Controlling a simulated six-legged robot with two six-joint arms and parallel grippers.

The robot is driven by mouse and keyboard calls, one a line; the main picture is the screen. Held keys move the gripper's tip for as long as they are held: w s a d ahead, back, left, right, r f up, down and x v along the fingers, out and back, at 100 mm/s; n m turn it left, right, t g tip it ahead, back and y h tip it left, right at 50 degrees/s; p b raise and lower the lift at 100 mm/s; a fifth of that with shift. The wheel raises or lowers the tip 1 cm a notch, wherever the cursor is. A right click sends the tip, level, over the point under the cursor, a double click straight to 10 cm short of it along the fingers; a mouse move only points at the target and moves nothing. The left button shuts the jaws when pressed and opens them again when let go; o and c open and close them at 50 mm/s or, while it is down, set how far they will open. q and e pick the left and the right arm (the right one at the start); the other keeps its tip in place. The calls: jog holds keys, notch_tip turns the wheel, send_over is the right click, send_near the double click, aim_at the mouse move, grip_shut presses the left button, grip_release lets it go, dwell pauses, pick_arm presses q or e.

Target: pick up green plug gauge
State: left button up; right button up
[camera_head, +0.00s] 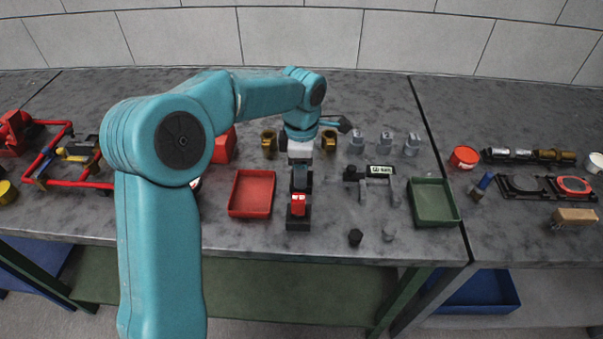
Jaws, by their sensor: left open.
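I cannot make out a green plug gauge in this view; it may be hidden behind my left arm or too small to tell. My right gripper is out of view.
A green tray (434,202) stands to the right. Brass fittings (269,145) and grey fittings (385,141) stand behind. A black knob (355,237) lies near the front edge. A red-piped assembly (75,155) is at left.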

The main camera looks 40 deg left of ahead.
pick_arm(q)
jog(key=shift+f, duration=0.2)
grip_shut()
jog(key=shift+r, duration=0.2)
